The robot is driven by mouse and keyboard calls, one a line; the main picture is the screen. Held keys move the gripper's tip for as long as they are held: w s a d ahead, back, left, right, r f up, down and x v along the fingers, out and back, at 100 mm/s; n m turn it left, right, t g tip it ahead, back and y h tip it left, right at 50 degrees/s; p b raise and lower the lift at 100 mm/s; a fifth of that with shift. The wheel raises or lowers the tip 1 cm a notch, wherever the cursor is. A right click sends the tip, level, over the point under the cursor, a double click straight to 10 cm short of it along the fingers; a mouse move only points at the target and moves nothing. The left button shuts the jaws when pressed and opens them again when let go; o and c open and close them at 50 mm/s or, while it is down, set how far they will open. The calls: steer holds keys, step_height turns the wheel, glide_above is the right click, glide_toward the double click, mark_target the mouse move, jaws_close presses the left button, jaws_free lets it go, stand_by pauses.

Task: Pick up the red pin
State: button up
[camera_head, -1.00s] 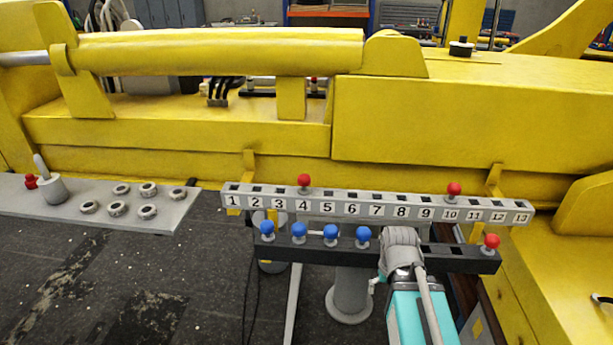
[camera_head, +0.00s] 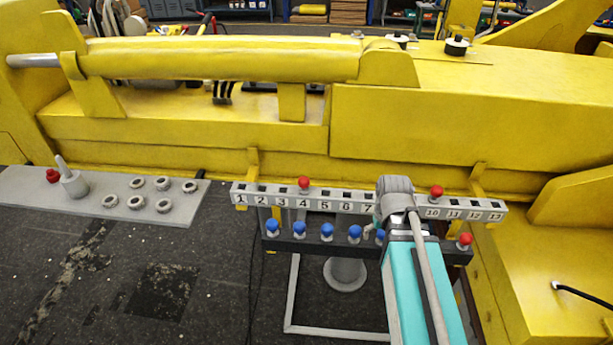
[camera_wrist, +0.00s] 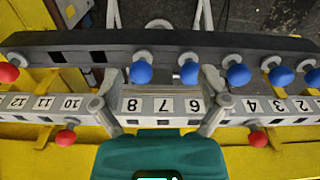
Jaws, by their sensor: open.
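Three red pins show. One red pin (camera_head: 304,182) stands on the numbered bar (camera_head: 345,208) by number 4. Another red pin (camera_head: 437,191) stands by number 10 and also shows in the wrist view (camera_wrist: 66,137). A third red pin (camera_head: 465,239) stands at the right end of the dark rail (camera_head: 455,257); it is at the left edge of the wrist view (camera_wrist: 8,72). My gripper (camera_wrist: 160,88) is open and empty, its fingers apart over the bar around numbers 6 to 8. In the head view my arm hides most of it.
Several blue pins (camera_head: 327,230) stand along the dark rail, near my fingers. A grey plate (camera_head: 30,198) at left holds several metal rings and a grey part with a red knob. The large yellow boom (camera_head: 430,120) lies behind the bar.

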steer(key=w+a+r+n+p, duration=0.2)
steer(key=w+r+p, duration=0.25)
steer(key=r, duration=0.25)
steer(key=r+n+p, duration=0.2)
steer(key=n+p, duration=0.1)
steer(key=n, duration=1.2)
glide_above(305, 179)
steer(key=shift+g, duration=0.3)
steer(key=shift+f, duration=0.2)
step_height(305, 179, down, 8)
steer(key=b, duration=0.8)
steer(key=shift+w+f+b, duration=0.1)
steer(key=shift+f+b, duration=0.05)
steer(key=shift+b, duration=0.2)
